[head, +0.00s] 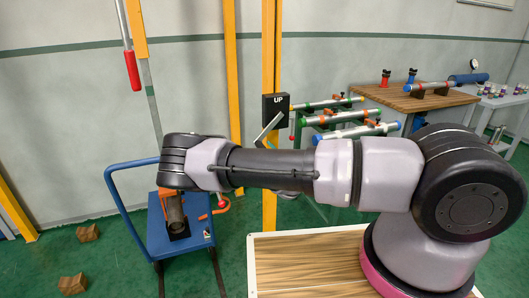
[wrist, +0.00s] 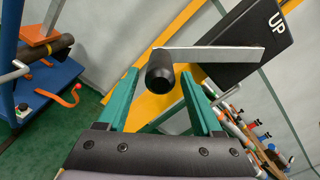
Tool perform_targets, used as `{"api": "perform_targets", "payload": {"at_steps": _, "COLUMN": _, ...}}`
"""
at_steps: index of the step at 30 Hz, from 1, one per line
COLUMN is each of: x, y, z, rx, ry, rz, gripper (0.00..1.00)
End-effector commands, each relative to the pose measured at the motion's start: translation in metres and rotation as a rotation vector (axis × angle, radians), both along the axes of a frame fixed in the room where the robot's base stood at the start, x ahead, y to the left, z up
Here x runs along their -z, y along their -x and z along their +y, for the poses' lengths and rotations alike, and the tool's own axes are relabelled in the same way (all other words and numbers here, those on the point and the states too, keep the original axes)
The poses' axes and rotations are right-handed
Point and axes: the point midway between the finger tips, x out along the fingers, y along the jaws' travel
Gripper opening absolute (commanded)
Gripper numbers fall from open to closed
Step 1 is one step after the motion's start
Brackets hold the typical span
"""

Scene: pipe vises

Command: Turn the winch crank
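The winch is a black box marked "UP" (head: 275,107) on a yellow post in the head view. It also shows at the upper right of the wrist view (wrist: 243,38). Its flat metal crank arm (wrist: 215,54) runs left from the box to a black cylindrical handle (wrist: 160,72). In the head view the crank arm (head: 268,130) slants down left behind my arm, and the handle is hidden. My gripper (wrist: 158,80) has green fingers spread apart, with the handle between or just ahead of the tips. I see gaps on both sides and cannot tell its depth.
A blue cart (head: 182,236) holding a dark pipe stands at left. A rack of pipes (head: 340,118) stands right of the post. A red-handled lever (head: 132,70) hangs at upper left. Wooden blocks (head: 73,284) lie on the floor. A wood-topped table (head: 300,262) is in front.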

Motion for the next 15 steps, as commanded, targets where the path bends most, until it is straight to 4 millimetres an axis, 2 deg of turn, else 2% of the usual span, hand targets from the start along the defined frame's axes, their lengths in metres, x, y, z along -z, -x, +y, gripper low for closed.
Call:
{"api": "perform_targets", "payload": {"at_steps": 5, "x": -0.001, "y": 0.002, "z": 0.0, "rx": -0.001, "ry": 0.001, "rz": -0.002, "gripper": 0.67}}
{"api": "perform_targets", "payload": {"at_steps": 8, "x": 0.0, "y": 0.01, "z": -0.002, "rx": -0.001, "ry": 0.002, "rz": -0.001, "gripper": 0.67}}
{"api": "perform_targets", "payload": {"at_steps": 15, "x": 0.0, "y": 0.055, "z": -0.015, "rx": -0.002, "ry": 0.005, "rz": -0.001, "gripper": 0.67}}
